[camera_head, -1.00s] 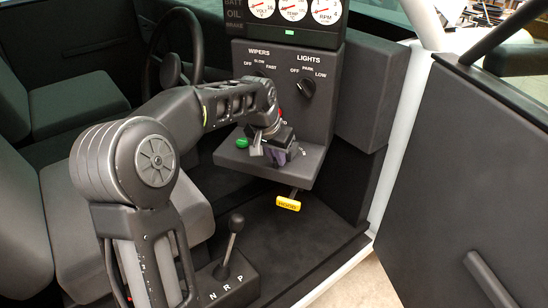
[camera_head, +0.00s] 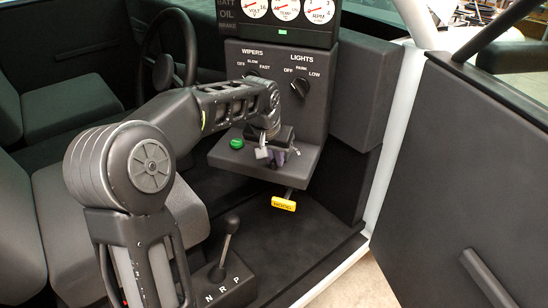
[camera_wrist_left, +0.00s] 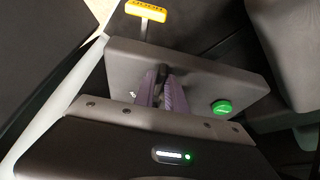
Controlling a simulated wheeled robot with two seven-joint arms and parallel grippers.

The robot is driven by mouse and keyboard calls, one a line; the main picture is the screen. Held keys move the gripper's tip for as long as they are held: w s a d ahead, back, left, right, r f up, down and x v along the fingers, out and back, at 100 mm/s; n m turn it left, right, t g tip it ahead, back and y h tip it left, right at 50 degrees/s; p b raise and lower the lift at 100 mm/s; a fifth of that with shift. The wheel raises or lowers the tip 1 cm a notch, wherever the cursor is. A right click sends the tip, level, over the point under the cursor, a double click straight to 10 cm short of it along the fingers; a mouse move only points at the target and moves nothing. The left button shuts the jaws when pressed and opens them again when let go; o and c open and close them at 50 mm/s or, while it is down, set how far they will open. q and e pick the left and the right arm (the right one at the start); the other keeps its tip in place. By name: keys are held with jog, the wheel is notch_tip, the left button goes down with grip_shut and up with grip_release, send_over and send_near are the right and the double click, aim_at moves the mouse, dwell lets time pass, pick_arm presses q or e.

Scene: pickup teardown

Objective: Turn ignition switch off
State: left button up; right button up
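My left gripper (camera_head: 278,157) is at the small grey ledge (camera_head: 240,160) under the dashboard panel, right of the round green button (camera_head: 236,143). In the left wrist view its two purple-grey fingers (camera_wrist_left: 162,92) reach over the ledge, one on each side of a small dark upright piece (camera_wrist_left: 163,72), which looks like the ignition switch. The fingers are close to that piece, but I cannot tell whether they press on it. The switch's marking and turned position are hidden. The green button also shows in the wrist view (camera_wrist_left: 221,107). My right gripper is not in view.
A panel above the ledge carries a lights knob (camera_head: 300,87) and a wipers knob partly behind my arm. A yellow hood handle (camera_head: 283,203) hangs below the ledge. A gear lever (camera_head: 229,236) stands on the floor. The open door (camera_head: 480,170) is at the right.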

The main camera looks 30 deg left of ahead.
pick_arm(q)
jog(key=o, duration=0.3)
jog(key=shift+r, duration=0.1)
jog(key=b+v, duration=0.1)
jog(key=v, duration=0.6)
jog(key=shift+s+r, duration=0.2)
jog(key=shift+r, duration=0.05)
dwell(0.4)
